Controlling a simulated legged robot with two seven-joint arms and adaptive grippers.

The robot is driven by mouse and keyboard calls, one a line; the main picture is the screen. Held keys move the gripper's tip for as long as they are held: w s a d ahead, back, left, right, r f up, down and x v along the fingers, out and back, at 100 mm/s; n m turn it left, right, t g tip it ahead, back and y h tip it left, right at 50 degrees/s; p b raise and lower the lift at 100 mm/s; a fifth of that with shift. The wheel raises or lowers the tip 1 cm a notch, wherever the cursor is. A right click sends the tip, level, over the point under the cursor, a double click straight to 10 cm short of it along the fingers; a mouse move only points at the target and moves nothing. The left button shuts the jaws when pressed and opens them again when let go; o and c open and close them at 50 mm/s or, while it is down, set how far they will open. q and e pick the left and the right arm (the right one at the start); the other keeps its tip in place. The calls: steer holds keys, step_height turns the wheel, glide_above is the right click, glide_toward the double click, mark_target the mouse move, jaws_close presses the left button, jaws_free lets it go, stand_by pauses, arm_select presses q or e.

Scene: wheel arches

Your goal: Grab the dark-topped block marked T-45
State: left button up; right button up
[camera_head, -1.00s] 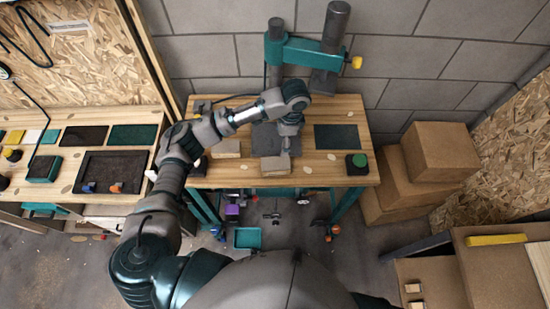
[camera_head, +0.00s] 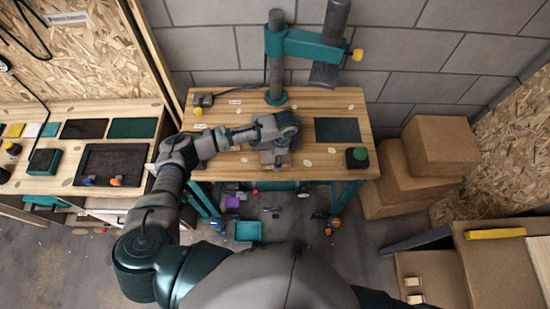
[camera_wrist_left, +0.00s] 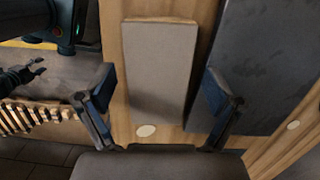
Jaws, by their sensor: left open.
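A block with a flat grey-brown top (camera_wrist_left: 158,72) lies on the wooden workbench in the left wrist view. No T-45 mark is legible on it. My left gripper (camera_wrist_left: 158,85) is open, with one dark finger on each side of the block and nothing held. Its fingertips are apart from each other; whether they touch the block I cannot tell. In the head view my left gripper (camera_head: 275,158) is over the front middle of the workbench (camera_head: 225,112), and my arm hides the blocks there.
A dark slab (camera_wrist_left: 262,62) lies right of the block in the left wrist view. In the head view a teal press (camera_head: 300,45) stands at the back, a green button box (camera_head: 357,157) at the bench's right front, and cardboard boxes (camera_head: 440,146) to the right.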

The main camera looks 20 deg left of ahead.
arm_select(q)
steer(key=shift+d+f, duration=0.1)
steer(key=shift+f, duration=0.25)
steer(key=shift+d, duration=0.1)
steer(key=shift+c, duration=0.9)
steer(key=c, duration=1.2)
steer(key=shift+o, duration=0.2)
steer(key=shift+r, duration=0.15)
